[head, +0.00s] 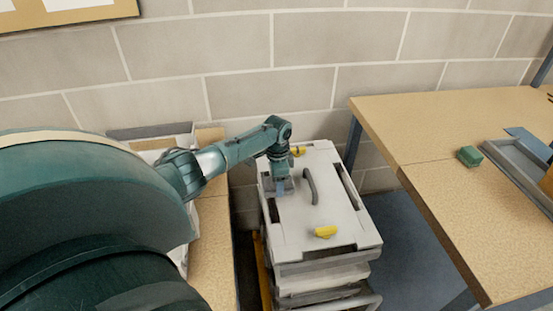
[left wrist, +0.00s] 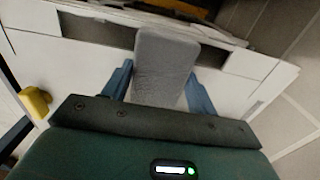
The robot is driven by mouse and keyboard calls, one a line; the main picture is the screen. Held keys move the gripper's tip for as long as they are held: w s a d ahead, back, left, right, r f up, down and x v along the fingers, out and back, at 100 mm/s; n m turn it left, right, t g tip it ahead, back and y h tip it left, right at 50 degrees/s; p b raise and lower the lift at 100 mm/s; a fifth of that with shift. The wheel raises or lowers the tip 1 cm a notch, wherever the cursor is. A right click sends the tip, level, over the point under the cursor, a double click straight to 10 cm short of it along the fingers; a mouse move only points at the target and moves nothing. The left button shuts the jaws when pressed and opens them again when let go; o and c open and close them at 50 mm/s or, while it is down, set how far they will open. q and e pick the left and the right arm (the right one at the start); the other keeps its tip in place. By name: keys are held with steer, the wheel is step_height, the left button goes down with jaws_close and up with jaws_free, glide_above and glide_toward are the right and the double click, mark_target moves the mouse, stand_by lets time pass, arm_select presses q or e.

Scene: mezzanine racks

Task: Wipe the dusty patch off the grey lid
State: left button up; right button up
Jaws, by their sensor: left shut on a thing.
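The grey lid (head: 338,205) is the pale top of a stacked case, with a dark handle (head: 311,186) and yellow latches (head: 326,232). My left gripper (head: 283,187) points down at the lid's left part, left of the handle. In the left wrist view the blue fingers (left wrist: 160,88) are shut on a grey pad (left wrist: 165,62), which lies over the pale lid (left wrist: 85,62). I cannot tell whether the pad touches the lid. No dusty patch can be made out; the gripper and pad hide part of the surface. My right gripper is out of view.
A wooden table (head: 430,125) on the right holds a small green block (head: 469,156) and a grey tray (head: 508,172). Another wooden surface (head: 213,245) is on the left, partly behind my arm. A block wall (head: 240,55) stands behind the case.

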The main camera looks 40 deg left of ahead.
mark_target(280, 200)
arm_select(q)
steer(key=shift+s+d+p, duration=0.5)
steer(key=shift+d+p, duration=0.1)
steer(key=shift+p, duration=0.05)
steer(key=shift+s+d+f, duration=0.15)
steer(key=shift+s+d, duration=0.05)
steer(key=shift+d, duration=0.05)
steer(key=shift+s+d+p, duration=0.3)
steer(key=shift+s+d, duration=0.45)
steer(key=shift+d, duration=0.1)
steer(key=shift+s+d, duration=0.7)
steer(key=shift+d, duration=0.25)
steer(key=shift+s+d, duration=0.7)
steer(key=shift+d, duration=0.2)
steer(key=shift+r, duration=0.2)
step_height(280, 200, up, 6)
steer(key=shift+r, duration=0.1)
